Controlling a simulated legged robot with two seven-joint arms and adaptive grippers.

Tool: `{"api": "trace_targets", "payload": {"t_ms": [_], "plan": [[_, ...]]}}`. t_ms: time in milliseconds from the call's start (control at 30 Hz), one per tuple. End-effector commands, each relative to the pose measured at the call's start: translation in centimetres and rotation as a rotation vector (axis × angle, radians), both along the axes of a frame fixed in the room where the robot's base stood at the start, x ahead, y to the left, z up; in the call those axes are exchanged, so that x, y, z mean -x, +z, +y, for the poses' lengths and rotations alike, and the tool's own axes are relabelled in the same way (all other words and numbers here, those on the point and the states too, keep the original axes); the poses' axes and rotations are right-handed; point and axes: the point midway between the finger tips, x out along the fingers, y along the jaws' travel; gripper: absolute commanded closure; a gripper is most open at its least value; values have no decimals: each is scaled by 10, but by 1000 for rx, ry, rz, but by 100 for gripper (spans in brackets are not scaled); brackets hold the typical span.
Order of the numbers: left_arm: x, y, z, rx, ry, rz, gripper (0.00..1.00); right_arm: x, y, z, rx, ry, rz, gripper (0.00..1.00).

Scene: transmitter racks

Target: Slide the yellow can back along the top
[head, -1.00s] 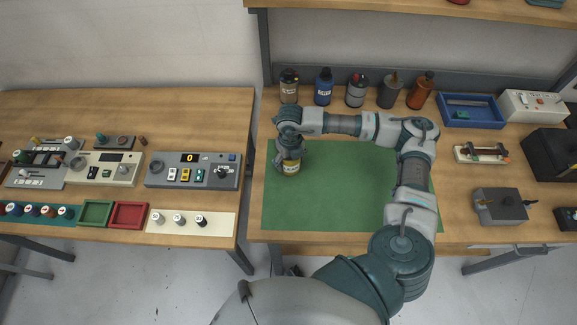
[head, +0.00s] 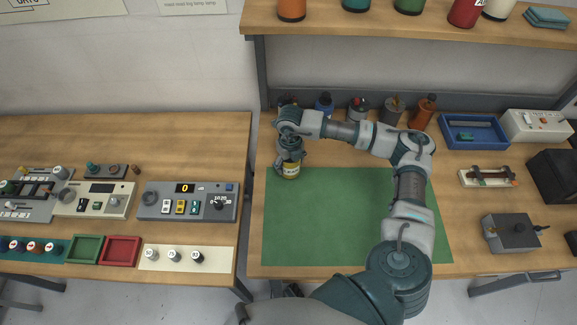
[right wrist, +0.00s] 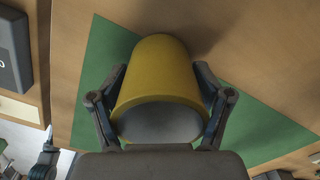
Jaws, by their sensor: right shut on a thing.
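The yellow can (head: 291,173) stands at the back left corner of the green mat (head: 345,225), about on the mat's back edge. My right gripper (head: 290,163) is shut on it from above and hides its upper part. In the right wrist view the yellow can (right wrist: 158,75) lies between both fingers of my right gripper (right wrist: 161,90), its grey end facing the camera. Whether it touches the surface is hard to tell. A small dark shape at the bench's front edge, probably my left gripper (head: 295,289), is too small to read.
Behind the can stand several bottles, including a blue bottle (head: 324,103) and an orange bottle (head: 422,112); my arm partly hides them. A shelf (head: 400,30) overhangs the back. A blue tray (head: 473,132) is at right. Bare wood lies between mat and bottles.

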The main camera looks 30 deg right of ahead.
Motion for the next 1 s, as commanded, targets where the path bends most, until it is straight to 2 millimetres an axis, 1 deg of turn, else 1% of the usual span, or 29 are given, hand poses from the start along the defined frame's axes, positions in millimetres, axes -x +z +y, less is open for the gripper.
{"api": "trace_targets", "payload": {"t_ms": [33,333,367,400,433,567,700,767,833,933,1000], "plan": [[2,-1,0,0,0,2,5,1,-5,-2,5,-3,7,73],[10,-1,4,-5,-2,10,5,2,-5,-6,1,-3,8,73],[10,-1,5,-5,-2,10,5,2,-5,-6,1,-3,8,17],[10,-1,5,-5,-2,10,5,2,-5,-7,0,-3,8,7],[10,-1,5,-6,-1,10,5,2,-5,-7,0,-3,7,0],[9,-1,6,-6,-1,10,5,2,-4,-7,-2,-2,5,0],[4,-1,6,-7,-1,5,5,3,-2,-7,-4,-2,2,0],[0,-1,2,-2,-1,-1,5,3,-2,-7,-4,-2,1,0],[1,1,-2,-6,0,-4,5,3,1,-7,-5,-2,0,0],[2,1,-2,-8,0,-3,5,2,10,-7,-6,-2,-1,0],[3,1,-1,-8,0,-2,5,2,20,-7,-6,-2,-1,0]]}}
